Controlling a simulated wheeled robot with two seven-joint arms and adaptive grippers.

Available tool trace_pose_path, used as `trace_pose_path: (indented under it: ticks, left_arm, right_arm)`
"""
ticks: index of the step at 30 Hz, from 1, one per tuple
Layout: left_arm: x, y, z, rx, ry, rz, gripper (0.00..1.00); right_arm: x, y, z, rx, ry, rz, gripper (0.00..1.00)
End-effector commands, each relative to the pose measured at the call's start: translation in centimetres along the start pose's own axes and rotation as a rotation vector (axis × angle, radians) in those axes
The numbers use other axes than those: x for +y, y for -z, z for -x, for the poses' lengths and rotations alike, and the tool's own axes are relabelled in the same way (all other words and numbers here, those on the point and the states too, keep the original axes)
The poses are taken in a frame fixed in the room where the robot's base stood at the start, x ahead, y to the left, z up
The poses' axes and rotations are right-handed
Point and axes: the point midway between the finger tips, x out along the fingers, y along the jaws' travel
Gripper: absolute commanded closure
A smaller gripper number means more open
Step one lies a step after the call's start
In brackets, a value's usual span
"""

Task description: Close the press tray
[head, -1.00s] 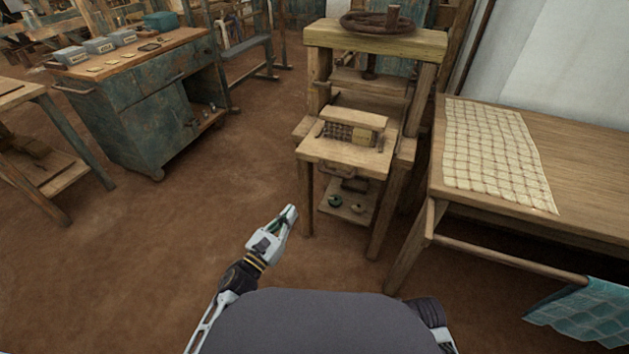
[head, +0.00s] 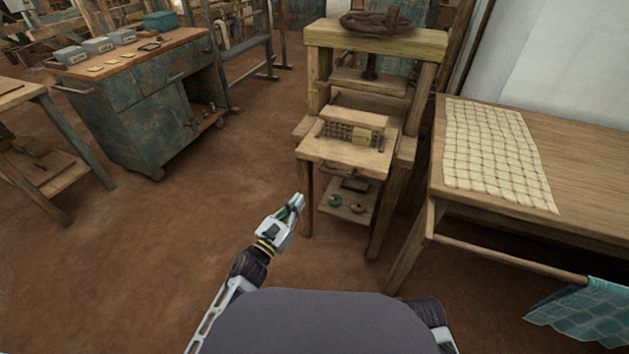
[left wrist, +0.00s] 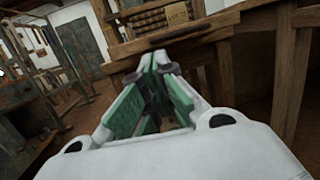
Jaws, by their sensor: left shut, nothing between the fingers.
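The wooden press (head: 318,75) stands ahead with its tray (head: 343,160) sticking out at the front. A dark grid and a tan block (head: 361,135) lie in the tray. A dark handle (head: 354,185) shows below the tray's front edge. My left gripper (head: 298,201) is shut and empty, just left of the press's front leg and lower than the tray. In the left wrist view its green-padded fingers (left wrist: 155,62) point at the tray's front board (left wrist: 185,36), apart from it as far as I can tell. My right gripper is not in view.
A wooden table (head: 585,185) with a woven cloth (head: 495,150) stands close on the press's right. A green cabinet (head: 150,115) with small boxes is at the left. Two small items (head: 334,201) lie on the press's lower shelf. Floor left of the press is clear.

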Motion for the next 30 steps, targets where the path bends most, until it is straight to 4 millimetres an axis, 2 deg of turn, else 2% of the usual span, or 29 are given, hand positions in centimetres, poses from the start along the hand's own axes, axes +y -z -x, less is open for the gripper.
trace_pose_path:
  ticks: [30]
  left_arm:
    - [0.0,0.0,-8.3,0.000,0.000,0.000,1.00]
  right_arm:
    - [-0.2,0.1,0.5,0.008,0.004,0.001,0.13]
